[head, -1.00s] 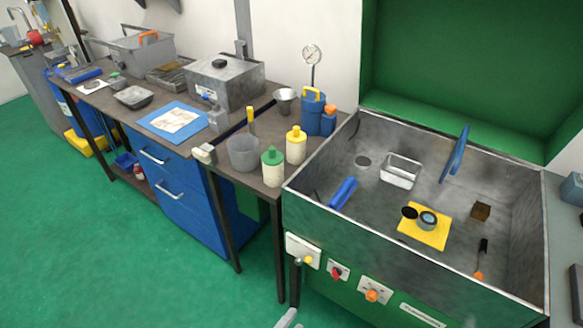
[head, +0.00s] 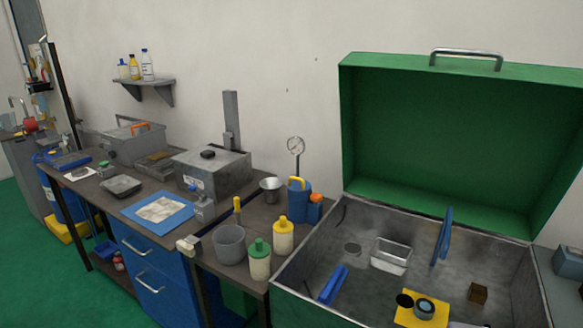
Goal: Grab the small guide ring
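A small round ring-like part (head: 425,309), grey-blue with a dark centre, sits on a yellow mat (head: 404,318) inside the green-lidded metal tank (head: 350,218). A flat black disc (head: 404,300) lies beside it to the left. I cannot tell for sure which of these is the small guide ring. The bottom edge of the picture cuts off the lower part of the mat. My gripper is not in view.
In the tank are a metal tray (head: 391,255), a blue roll (head: 333,285), a blue upright piece (head: 442,236) and a brown block (head: 478,292). The raised lid (head: 440,140) stands behind. Bottles (head: 260,262) and a grey cup (head: 229,243) crowd the bench to the left.

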